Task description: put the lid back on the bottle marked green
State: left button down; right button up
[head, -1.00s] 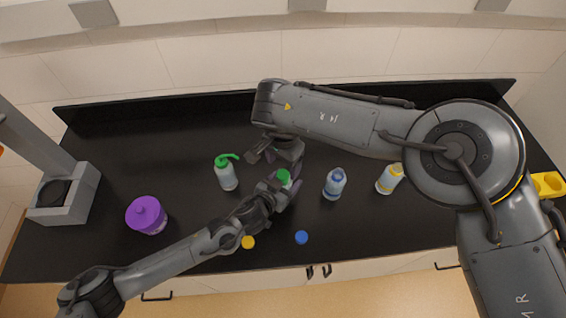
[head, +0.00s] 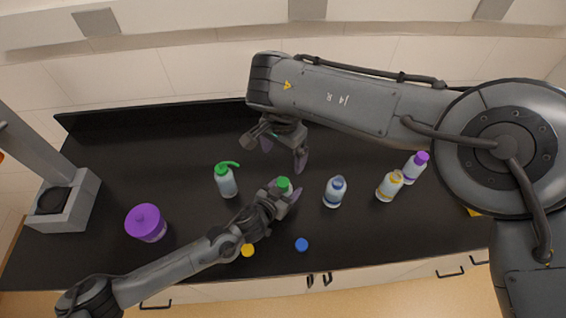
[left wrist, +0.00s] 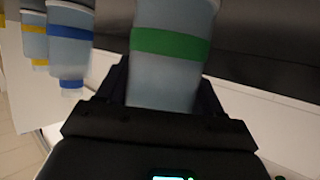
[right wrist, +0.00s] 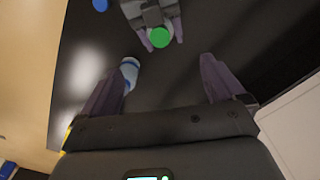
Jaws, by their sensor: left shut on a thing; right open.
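The bottle marked green (left wrist: 168,70) has a green band and stands between the fingers of my left gripper (head: 284,197), which is shut on it. Its upper end is outside the left wrist view. The green lid (head: 284,184) shows as a disc on top of this bottle; it also shows in the right wrist view (right wrist: 160,37). I cannot tell how tightly it sits. My right gripper (head: 284,150) is open and empty, behind and above the lid, apart from it.
Right of the held bottle stand a blue-banded bottle (head: 334,193), a yellow-banded one (head: 388,187) and a purple-capped one (head: 415,168). A green pump bottle (head: 226,181) and purple jar (head: 146,224) stand left. Yellow (head: 247,250) and blue (head: 301,244) lids lie near the front edge.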

notch_tip(320, 180, up, 4)
jog(key=shift+r, duration=0.15)
dwell(0.3)
pick_arm(q)
jog(key=shift+c, duration=0.4)
grip_release()
jog(key=shift+s+a, duration=0.1)
jog(key=v, duration=1)
jog(key=shift+s+r, duration=0.15)
jog(key=shift+s, duration=0.1)
pick_arm(e)
jog(key=shift+r, duration=0.2)
pick_arm(q)
jog(key=shift+a, duration=0.1)
